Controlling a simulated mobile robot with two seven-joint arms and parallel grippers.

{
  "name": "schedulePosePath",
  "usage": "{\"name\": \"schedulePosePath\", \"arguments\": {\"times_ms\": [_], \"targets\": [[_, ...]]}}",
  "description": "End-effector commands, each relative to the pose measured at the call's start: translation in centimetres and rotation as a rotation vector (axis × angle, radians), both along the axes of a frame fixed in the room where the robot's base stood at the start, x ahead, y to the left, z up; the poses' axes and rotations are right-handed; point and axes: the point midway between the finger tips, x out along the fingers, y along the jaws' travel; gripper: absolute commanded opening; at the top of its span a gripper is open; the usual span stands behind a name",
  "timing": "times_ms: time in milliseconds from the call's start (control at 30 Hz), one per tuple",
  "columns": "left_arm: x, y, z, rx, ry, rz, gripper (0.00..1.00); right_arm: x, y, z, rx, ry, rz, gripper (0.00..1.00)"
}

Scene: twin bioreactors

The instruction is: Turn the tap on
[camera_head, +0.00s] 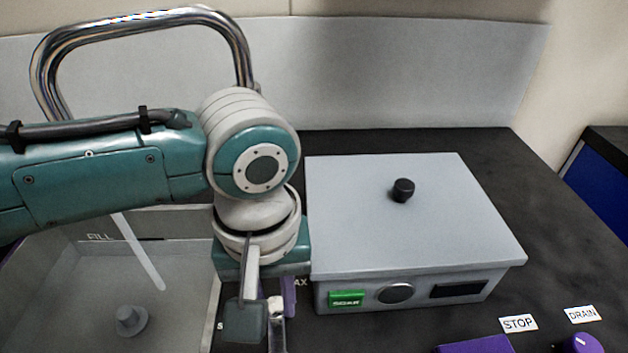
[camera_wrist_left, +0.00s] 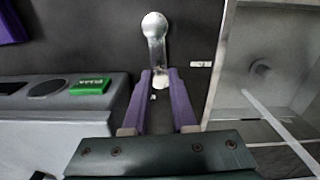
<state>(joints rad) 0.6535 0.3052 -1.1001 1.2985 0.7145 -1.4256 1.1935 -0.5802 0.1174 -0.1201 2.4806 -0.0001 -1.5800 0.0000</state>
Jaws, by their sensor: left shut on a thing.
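The tap is a chrome gooseneck (camera_head: 140,20) at the back left in the head view; its spout end is hidden behind my left arm. Its chrome lever (camera_wrist_left: 156,45), with a rounded end, shows in the left wrist view, and part of it shows at the bottom of the head view (camera_head: 277,335). My left gripper (camera_wrist_left: 161,76) has its purple fingers shut on the lever near its base; it also shows in the head view (camera_head: 276,308). A pale straight streak (camera_head: 140,252), which looks like water, runs down into the sink. My right gripper is not in view.
The grey sink (camera_head: 185,222) holds a small plug-like piece (camera_head: 128,320). Right of my gripper stands a grey box (camera_head: 400,235) with a black knob (camera_head: 403,190) and a green button (camera_head: 346,298). STOP (camera_head: 518,323) and DRAIN (camera_head: 583,314) labels lie at front right.

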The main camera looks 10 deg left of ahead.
Motion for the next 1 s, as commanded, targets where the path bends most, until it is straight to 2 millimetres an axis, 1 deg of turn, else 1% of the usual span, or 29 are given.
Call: {"name": "schedulePosePath", "arguments": {"times_ms": [233,267,333,367,567,667,767,1000], "targets": [[0.1,-0.2,0.1,-0.005,-0.002,-0.002,0.00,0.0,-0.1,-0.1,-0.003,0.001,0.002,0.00],[0.1,-0.2,0.1,-0.005,-0.002,-0.002,0.28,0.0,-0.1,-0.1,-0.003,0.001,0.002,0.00],[0.0,-0.2,0.1,-0.004,-0.001,-0.002,0.36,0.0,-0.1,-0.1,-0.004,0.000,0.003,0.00],[0.0,-0.2,0.1,-0.003,-0.001,-0.002,0.38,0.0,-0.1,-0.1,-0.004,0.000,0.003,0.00],[0.0,-0.1,0.0,-0.001,0.002,-0.002,0.38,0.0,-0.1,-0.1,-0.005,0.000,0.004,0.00],[0.0,-0.1,0.5,-0.002,0.002,-0.002,0.38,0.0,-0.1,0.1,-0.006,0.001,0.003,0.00],[0.0,-0.1,2.0,-0.002,0.000,-0.003,0.38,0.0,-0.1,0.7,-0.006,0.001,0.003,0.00],[0.1,-0.1,6.9,-0.003,-0.002,-0.003,0.38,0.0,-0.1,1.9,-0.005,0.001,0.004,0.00]]}}
